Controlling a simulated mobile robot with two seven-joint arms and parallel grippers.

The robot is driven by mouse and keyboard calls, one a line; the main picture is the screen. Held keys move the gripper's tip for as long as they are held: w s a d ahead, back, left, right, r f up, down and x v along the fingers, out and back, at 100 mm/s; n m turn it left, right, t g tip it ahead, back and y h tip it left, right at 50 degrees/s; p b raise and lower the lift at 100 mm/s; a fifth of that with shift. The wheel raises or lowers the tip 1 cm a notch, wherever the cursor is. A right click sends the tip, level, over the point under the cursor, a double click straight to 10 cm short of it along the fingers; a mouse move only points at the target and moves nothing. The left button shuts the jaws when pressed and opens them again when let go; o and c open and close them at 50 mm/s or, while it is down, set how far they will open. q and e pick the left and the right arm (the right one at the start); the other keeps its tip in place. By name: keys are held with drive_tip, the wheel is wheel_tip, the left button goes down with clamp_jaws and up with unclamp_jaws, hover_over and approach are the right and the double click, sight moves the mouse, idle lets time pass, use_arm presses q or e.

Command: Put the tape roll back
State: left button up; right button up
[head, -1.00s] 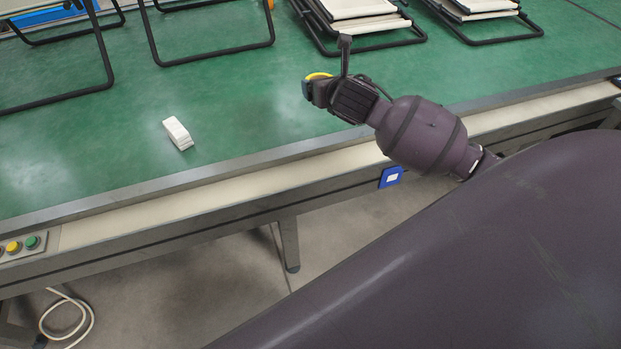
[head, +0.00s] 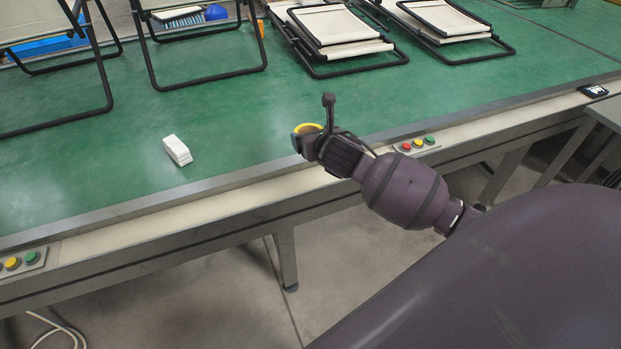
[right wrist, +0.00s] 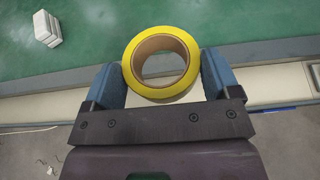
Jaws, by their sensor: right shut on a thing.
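The yellow tape roll (right wrist: 159,87) with a brown core is between the two blue fingers of my right gripper (right wrist: 160,84) in the right wrist view. The fingers press on its left and right sides. In the head view my right gripper (head: 302,140) holds the tape roll (head: 309,128) above the front part of the green bench; most of the roll is hidden behind the gripper there. My left gripper is not in view.
The green workbench (head: 240,120) has a white block (head: 177,150) near its front edge, also in the right wrist view (right wrist: 47,28). Folding lounger frames (head: 205,80) stand at the back left; folded loungers (head: 335,35) lie at the back. Button panels (head: 418,145) sit on the front rail.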

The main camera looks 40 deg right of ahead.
drive_tip(key=b, duration=0.2)
hover_over(313, 185)
wheel_tip(313, 185, down, 9)
drive_tip(key=shift+r, duration=0.1)
drive_tip(key=shift+f, duration=0.4)
wheel_tip(313, 185, down, 4)
drive_tip(key=shift+a+r+b, duration=0.1)
drive_tip(key=shift+b, duration=0.7)
drive_tip(key=shift+f, duration=0.35)
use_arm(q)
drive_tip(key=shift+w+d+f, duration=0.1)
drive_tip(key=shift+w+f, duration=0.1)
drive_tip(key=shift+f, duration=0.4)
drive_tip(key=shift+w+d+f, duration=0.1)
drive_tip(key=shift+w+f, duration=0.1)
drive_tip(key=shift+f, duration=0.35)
use_arm(e)
drive_tip(key=shift+r, duration=0.2)
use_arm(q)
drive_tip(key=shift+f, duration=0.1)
use_arm(e)
drive_tip(key=shift+f, duration=0.2)
drive_tip(key=o, duration=0.8)
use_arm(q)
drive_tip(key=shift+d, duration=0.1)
use_arm(e)
drive_tip(key=shift+o, duration=0.2)
